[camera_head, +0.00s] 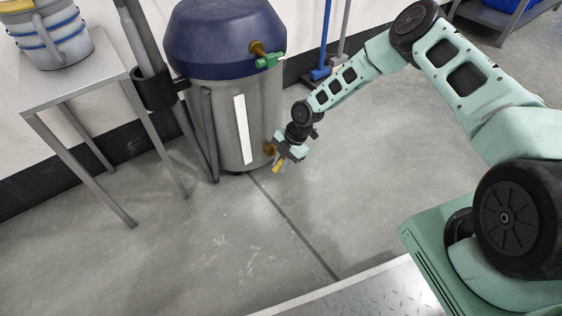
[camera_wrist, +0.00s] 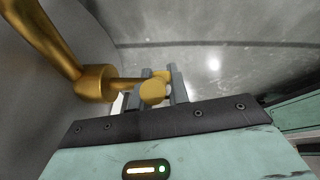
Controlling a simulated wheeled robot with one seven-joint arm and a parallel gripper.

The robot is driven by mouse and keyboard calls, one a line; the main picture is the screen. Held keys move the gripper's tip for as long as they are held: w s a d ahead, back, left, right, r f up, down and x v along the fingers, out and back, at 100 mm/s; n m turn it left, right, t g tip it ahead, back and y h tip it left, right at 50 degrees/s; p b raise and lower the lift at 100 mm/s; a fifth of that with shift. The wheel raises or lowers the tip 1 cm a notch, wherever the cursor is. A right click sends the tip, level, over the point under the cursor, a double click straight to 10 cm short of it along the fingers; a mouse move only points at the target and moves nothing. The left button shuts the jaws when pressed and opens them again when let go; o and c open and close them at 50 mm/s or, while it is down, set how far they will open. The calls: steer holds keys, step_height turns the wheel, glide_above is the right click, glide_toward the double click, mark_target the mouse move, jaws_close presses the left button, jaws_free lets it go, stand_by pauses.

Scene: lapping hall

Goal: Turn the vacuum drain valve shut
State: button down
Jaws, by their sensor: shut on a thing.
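The vacuum (camera_head: 222,115) is a grey cylinder with a blue top, standing on the floor left of my arm. Its brass drain valve (camera_head: 269,148) is low on the right side. In the wrist view the brass pipe (camera_wrist: 48,38) runs to the valve body (camera_wrist: 94,84), and the yellow handle (camera_wrist: 152,93) sits at my fingers. My gripper (camera_head: 281,160) is at the valve, shut on the yellow handle, which shows below it in the head view (camera_head: 278,166). The fingers partly hide the handle, so I cannot tell its exact angle.
A second valve with a green handle (camera_head: 268,61) is higher on the vacuum. A metal table (camera_head: 75,85) with a grey bucket (camera_head: 55,42) stands left. Blue-footed cleaning tools (camera_head: 320,73) lean at the back wall. The floor in front is clear.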

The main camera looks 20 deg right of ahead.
steer(key=y+b, duration=0.1)
steer(key=b, duration=0.1)
steer(key=y+b, duration=0.1)
steer(key=g+y+b, duration=0.1)
steer(key=y+b, duration=0.1)
steer(key=shift+f+b, duration=0.3)
steer(key=y+b, duration=0.1)
steer(key=b, duration=0.1)
steer(key=y+b, duration=0.1)
steer(key=y, duration=0.1)
steer(key=shift+r+g+b, duration=0.25)
steer(key=shift+g+b, duration=0.1)
steer(key=shift+g, duration=0.05)
steer(key=shift+r+y+b, duration=0.15)
steer(key=shift+y+b, duration=0.15)
steer(key=shift+m, duration=0.3)
steer(key=c, duration=1.3)
jaws_free()
steer(key=shift+c, duration=0.2)
steer(key=shift+r, duration=0.1)
